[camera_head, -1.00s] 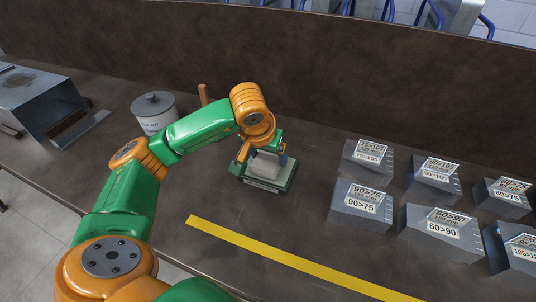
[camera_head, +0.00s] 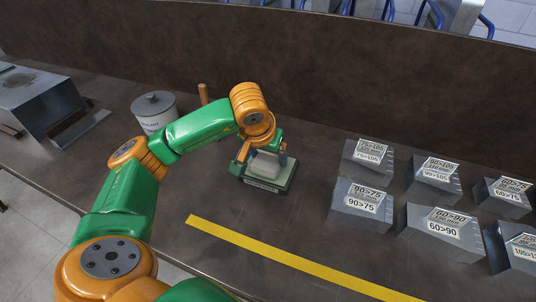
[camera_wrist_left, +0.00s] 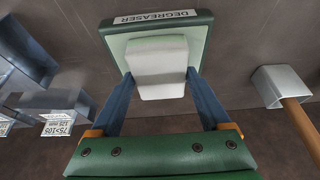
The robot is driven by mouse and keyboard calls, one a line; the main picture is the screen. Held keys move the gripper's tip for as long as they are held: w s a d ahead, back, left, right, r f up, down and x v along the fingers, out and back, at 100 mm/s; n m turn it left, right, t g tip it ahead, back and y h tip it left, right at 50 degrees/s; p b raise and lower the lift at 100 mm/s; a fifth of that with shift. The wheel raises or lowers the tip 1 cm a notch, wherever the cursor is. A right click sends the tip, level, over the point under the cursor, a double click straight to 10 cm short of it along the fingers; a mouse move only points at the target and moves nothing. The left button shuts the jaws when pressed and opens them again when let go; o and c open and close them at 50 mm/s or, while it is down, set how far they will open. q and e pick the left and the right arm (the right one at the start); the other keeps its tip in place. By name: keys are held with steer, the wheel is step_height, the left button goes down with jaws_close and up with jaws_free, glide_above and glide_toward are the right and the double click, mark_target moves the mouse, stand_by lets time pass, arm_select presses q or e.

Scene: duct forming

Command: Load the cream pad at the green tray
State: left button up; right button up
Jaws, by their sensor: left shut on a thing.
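The cream pad (camera_head: 267,165) is a pale block at the green tray (camera_head: 270,185), which has a label on its front edge. In the left wrist view the pad (camera_wrist_left: 158,68) lies between the blue-grey fingers of my left gripper (camera_wrist_left: 160,84), over the pale inside of the tray (camera_wrist_left: 203,24), labelled DEGREASER. My left gripper also shows in the head view (camera_head: 265,157), reaching down over the tray, shut on the pad. Whether the pad touches the tray floor is hard to tell. My right gripper is out of view.
Several labelled metal duct pieces (camera_head: 362,206) stand at the right. A white lidded pot (camera_head: 154,113) and a metal box (camera_head: 38,100) stand at the left. A wooden-handled tool (camera_wrist_left: 283,88) lies close to the tray. A yellow strip (camera_head: 290,259) crosses the front of the table.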

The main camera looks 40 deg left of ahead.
mark_target(268, 158)
arm_select(q)
steer(key=shift+r+p, duration=3.05)
steer(key=shift+r, duration=0.55)
steer(key=shift+f, duration=0.15)
